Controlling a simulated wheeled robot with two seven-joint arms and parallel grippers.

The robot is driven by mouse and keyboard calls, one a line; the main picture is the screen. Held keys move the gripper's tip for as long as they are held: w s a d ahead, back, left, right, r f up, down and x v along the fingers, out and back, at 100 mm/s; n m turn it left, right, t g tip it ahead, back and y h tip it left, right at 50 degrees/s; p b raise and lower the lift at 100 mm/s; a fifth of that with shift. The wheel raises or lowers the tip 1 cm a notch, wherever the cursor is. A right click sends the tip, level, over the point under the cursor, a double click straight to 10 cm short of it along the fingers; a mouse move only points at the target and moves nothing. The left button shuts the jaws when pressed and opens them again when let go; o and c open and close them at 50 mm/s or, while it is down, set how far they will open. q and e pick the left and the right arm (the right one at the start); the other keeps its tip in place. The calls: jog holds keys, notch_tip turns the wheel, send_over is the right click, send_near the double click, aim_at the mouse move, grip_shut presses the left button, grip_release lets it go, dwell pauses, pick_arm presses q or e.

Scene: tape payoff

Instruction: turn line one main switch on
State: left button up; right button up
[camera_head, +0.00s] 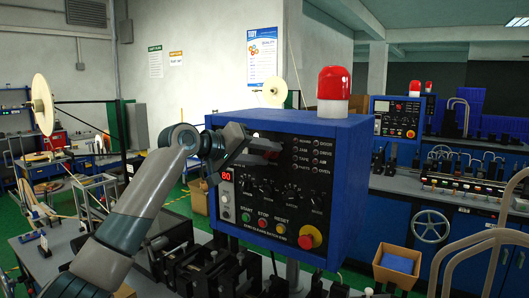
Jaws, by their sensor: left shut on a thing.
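The blue control box (342,190) of the near line stands at the centre, with a dark front panel. My left gripper (262,150) reaches in from the left to the upper left part of this panel. A red display (227,177) reading 80 shows just below the gripper. My right gripper is not in view.
The panel also bears several dark knobs, a green start button (245,217), a red stop button (262,223) and a red emergency button (309,237) on yellow. A red beacon (334,83) tops the box. A second control box (398,118) stands at the back right.

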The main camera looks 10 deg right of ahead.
pick_arm(q)
jog(key=shift+f, duration=0.1)
dwell(0.4)
jog(key=o, duration=1.1)
jog(key=shift+c, duration=0.2)
jog(key=shift+s+a+b, duration=0.2)
jog(key=shift+a+b, duration=0.15)
jog(key=shift+a, duration=0.1)
jog(key=b+v, duration=0.6)
jog(key=v, duration=1)
jog(key=shift+s+r, duration=0.2)
jog(key=shift+r, duration=0.15)
